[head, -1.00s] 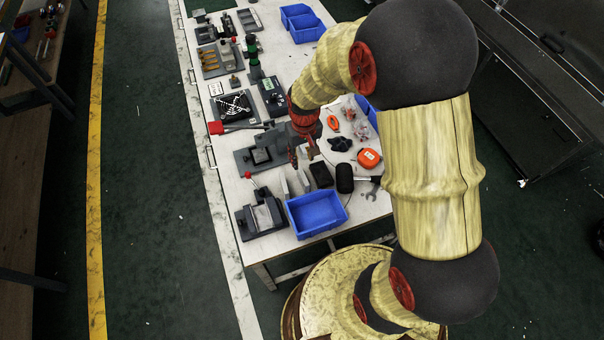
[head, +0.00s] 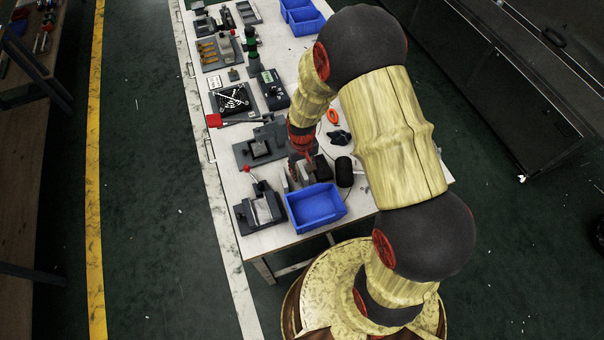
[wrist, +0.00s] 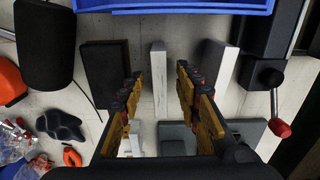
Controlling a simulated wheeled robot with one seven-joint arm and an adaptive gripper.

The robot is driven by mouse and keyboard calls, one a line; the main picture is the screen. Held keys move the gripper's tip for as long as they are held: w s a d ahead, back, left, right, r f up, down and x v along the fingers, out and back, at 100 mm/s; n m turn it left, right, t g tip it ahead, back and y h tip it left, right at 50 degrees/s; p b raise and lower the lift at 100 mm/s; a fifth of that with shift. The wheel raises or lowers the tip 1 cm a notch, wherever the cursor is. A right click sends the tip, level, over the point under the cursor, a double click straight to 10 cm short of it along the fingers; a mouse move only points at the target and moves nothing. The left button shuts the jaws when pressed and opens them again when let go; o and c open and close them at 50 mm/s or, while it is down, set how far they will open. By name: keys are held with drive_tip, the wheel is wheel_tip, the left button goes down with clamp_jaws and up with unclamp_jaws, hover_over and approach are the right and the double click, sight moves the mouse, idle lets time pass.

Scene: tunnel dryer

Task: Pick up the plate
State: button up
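A thin pale plate (wrist: 159,72) stands on edge on the bench in the wrist view, in line with the gap between my fingers. My gripper (wrist: 160,80) is open, one finger to each side of this plate, with visible space on both sides. A second pale plate (wrist: 225,64) stands to the right, outside the right finger. A black block (wrist: 103,72) stands to the left, outside the left finger. In the head view my gripper (head: 300,168) is low over these pieces, behind the blue bin, and partly hides them.
A blue bin (head: 315,208) lies just in front of the pieces; its edge also shows in the wrist view (wrist: 190,5). A vise (head: 262,208) with a red-tipped lever (wrist: 278,128) stands nearby. A black cylinder (head: 344,171) is to the right. Fixtures fill the bench behind.

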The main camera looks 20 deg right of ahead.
drive_tip(key=c, duration=0.4)
clamp_jaws()
idle(0.4)
